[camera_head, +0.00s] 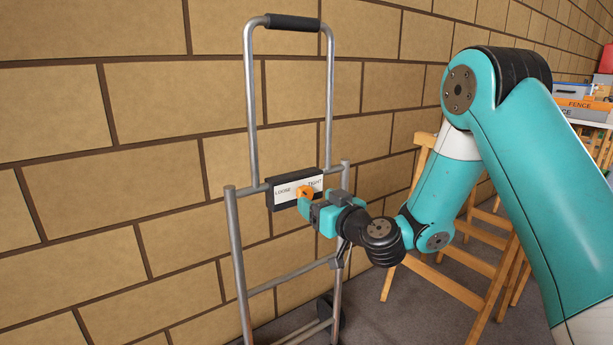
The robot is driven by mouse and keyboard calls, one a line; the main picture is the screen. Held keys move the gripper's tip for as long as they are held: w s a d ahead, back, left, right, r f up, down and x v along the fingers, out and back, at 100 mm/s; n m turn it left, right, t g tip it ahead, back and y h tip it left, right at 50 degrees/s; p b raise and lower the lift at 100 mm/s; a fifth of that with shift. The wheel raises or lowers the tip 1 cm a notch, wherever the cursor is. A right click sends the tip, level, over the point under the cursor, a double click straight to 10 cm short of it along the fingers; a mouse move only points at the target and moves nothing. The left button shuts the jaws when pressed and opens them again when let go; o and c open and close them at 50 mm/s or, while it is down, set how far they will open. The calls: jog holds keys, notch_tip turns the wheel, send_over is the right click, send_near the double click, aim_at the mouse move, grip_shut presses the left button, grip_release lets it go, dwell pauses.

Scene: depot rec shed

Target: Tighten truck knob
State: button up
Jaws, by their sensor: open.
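A grey tubular hand truck (237,262) stands upright against the brick wall, with a black grip on its top bar. A white label plate (285,191) on its crossbar reads LOOSE on the left and TIGHT on the right. An orange knob (305,192) sits on the plate between the two words. My gripper (306,203) is open at the plate, with its teal fingers at the knob. The fingers and wrist hide part of the knob and plate, so I cannot tell whether they touch the knob or exactly where its pointer aims.
A tan block wall (130,130) runs close behind the truck. Wooden trestles (466,262) stand to the right, behind my arm. Boxes marked FENCE (580,103) sit on a table at the far right. Grey floor shows between the truck and trestles.

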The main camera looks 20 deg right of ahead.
aim_at(307, 195)
jog(key=p+x, duration=0.2)
jog(key=x, duration=0.2)
jog(key=shift+r, duration=0.2)
jog(key=shift+w+a+f+p, duration=0.2)
jog(key=shift+w+f+p, duration=0.05)
jog(key=shift+w+p, duration=0.25)
jog(key=c, duration=0.9)
